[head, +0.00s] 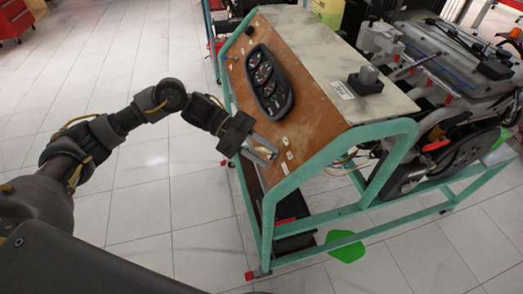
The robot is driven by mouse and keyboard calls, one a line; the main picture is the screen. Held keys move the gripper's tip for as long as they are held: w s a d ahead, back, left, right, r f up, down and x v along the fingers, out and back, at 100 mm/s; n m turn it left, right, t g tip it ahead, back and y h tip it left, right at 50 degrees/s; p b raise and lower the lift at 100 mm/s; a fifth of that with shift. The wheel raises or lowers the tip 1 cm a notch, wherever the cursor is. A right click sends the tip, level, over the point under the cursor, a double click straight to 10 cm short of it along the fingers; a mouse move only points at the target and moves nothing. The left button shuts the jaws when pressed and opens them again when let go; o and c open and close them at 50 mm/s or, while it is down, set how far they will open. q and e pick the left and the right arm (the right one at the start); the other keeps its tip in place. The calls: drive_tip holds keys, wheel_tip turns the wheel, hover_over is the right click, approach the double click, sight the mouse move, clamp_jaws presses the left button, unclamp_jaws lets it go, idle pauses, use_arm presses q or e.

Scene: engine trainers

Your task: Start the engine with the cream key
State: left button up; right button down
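A black gauge cluster (269,84) sits higher on the sloping panel. Small white labels (288,155) show just right of the fingertips. My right gripper is not in view.
The panel belongs to a green-framed stand (292,185) with a beige top (318,52). A grey and black engine (440,75) stands behind it at the right. A red cabinet (12,20) is at the far left. The tiled floor on the left is clear.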

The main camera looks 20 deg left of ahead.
use_arm(q)
drive_tip(key=shift+w+a, duration=0.1)
